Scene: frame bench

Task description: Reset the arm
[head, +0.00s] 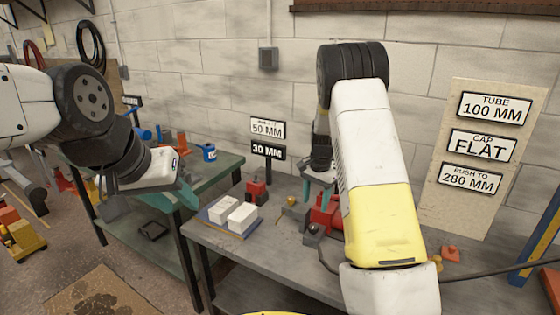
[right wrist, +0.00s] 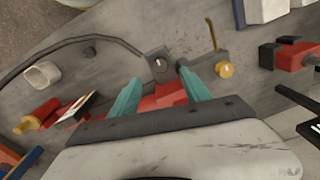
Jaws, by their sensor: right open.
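My right arm reaches down over the grey bench in the head view. Its gripper (head: 316,194) has two teal fingers, apart and pointing down near a red clamp-like device (head: 325,217). In the right wrist view the right gripper (right wrist: 158,76) is open. A red part (right wrist: 163,94) shows between its fingers, with a dark block with a round knob (right wrist: 159,64) just past the tips. I see nothing gripped. My left gripper (head: 178,196) is at the left over the green-topped table, its teal fingers seen side-on. I cannot tell their gap.
White blocks (head: 241,217) on a blue tray and a red-and-black device (head: 256,191) stand left of the right gripper. Small signs (head: 268,151) stand behind. A blue can (head: 209,152) is on the green table (head: 222,166). A sign board (head: 485,204) is at the right. A cable crosses the bench.

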